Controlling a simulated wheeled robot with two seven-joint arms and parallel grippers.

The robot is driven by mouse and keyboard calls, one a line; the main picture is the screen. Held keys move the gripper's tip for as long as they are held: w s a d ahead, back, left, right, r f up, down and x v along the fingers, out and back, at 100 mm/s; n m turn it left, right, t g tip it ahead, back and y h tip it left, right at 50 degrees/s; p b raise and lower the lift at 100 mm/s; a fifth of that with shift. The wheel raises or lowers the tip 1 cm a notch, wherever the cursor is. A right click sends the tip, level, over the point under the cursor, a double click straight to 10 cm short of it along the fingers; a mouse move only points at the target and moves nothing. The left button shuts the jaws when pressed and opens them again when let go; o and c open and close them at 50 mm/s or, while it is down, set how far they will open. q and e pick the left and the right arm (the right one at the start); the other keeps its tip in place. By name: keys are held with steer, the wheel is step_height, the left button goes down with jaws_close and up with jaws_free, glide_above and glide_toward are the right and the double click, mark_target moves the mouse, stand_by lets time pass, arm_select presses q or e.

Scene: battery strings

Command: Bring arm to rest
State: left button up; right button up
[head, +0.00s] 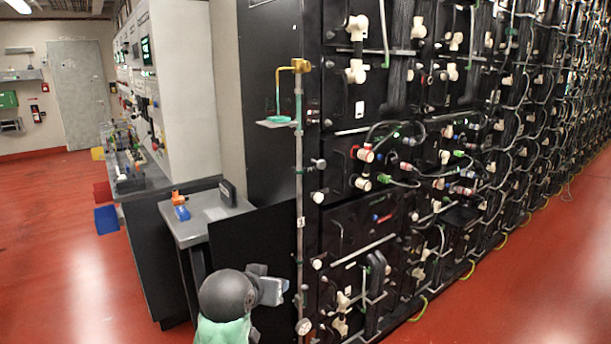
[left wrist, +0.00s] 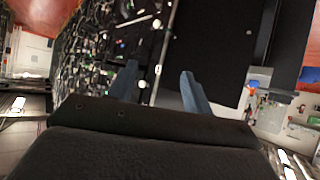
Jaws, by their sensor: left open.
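My left gripper (head: 276,290) is at the bottom centre of the head view, in front of the black battery rack (head: 345,232). In the left wrist view its two blue-grey fingers (left wrist: 158,68) stand apart with nothing between them. The gripper is open and empty. A grey upright pole (head: 299,180) stands just beyond it in the head view; I cannot tell the exact gap between them. My right gripper is in neither view.
A small grey side table (head: 205,222) carries an orange and blue item (head: 180,206). A cluttered workbench (head: 150,182) stands behind it. Hoses and fittings stick out along the rack's face. The red floor (head: 60,270) is open at left.

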arm_select(q)
steer(key=s+a+f+g+p, duration=0.1)
steer(key=s+a+f+g, duration=0.1)
steer(key=s+f, duration=0.8)
steer(key=s+a+f+g+y+p, duration=0.1)
steer(key=s+f+g, duration=0.3)
steer(key=s+f, duration=0.7)
steer(key=s+a+f+g+p, duration=0.1)
steer(key=s+a+f+g, duration=0.1)
steer(key=s+f, duration=0.9)
steer(key=s, duration=0.4)
steer(key=shift+s+a+g+y, duration=0.15)
steer(key=shift+a+g+y, duration=0.15)
steer(key=shift+a+g, duration=0.1)
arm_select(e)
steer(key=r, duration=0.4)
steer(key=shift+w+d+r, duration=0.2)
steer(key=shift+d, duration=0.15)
arm_select(q)
steer(key=shift+n, duration=0.3)
